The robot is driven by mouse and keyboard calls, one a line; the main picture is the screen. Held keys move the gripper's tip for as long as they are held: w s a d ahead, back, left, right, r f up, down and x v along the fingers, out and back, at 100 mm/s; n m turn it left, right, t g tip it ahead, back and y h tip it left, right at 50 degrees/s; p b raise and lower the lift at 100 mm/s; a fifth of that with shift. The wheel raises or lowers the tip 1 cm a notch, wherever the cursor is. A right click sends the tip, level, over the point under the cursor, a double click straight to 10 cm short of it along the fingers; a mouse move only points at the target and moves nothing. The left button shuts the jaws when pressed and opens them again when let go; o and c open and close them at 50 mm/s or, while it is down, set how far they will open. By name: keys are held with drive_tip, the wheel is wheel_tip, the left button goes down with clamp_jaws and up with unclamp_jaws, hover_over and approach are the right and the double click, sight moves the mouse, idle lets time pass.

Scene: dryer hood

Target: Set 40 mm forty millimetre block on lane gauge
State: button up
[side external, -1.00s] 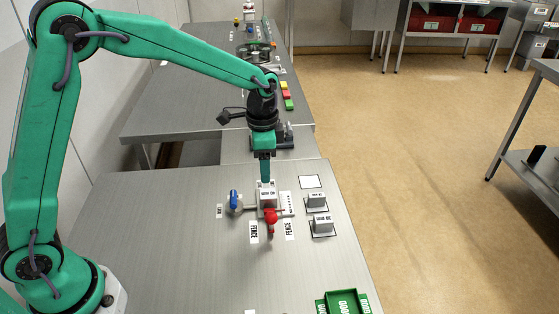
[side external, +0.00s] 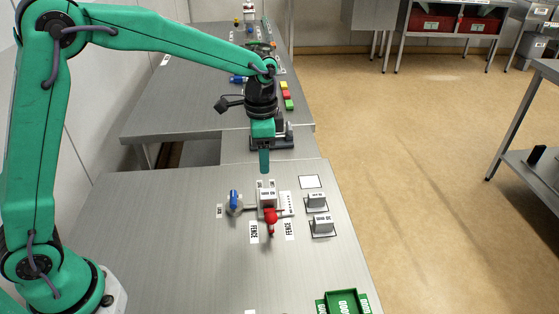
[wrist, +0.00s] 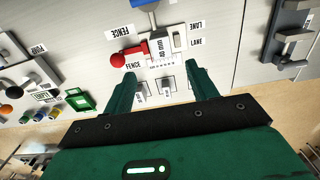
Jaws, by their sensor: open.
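A grey block with a white top label (side external: 268,198) sits on the lane gauge (side external: 287,205), behind the red knob (side external: 270,215). Its lettering is too small to read surely; the block also shows in the wrist view (wrist: 160,48). My gripper (side external: 264,172) is open and empty, raised above and behind the block, apart from it. Its two spread fingers (wrist: 163,82) show in the wrist view. Two other labelled grey blocks, a smaller one (side external: 317,201) and a larger one (side external: 322,224), stand on outlined squares to the right. A third outlined square (side external: 311,181) is empty.
A blue knob (side external: 234,201) stands left of the gauge. FENCE labels (side external: 254,233) lie in front of it. A green bin (side external: 342,302) is at the front edge. The near left of the steel table (side external: 165,235) is clear. A second bench (side external: 190,95) stands behind.

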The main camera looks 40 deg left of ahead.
drive_tip(key=s+a+r+n+t, duration=0.3)
drive_tip(key=s+a+r+n, duration=0.15)
drive_tip(key=s+r, duration=0.6)
drive_tip(key=s+a+n+t, duration=0.1)
drive_tip(key=s+a+n, duration=0.1)
drive_tip(key=s, duration=0.4)
drive_tip(key=s+a+n+t, duration=0.1)
drive_tip(key=s+a+n, duration=0.1)
drive_tip(key=s, duration=0.5)
drive_tip(key=shift+f+t, duration=0.2)
drive_tip(key=shift+t, duration=0.1)
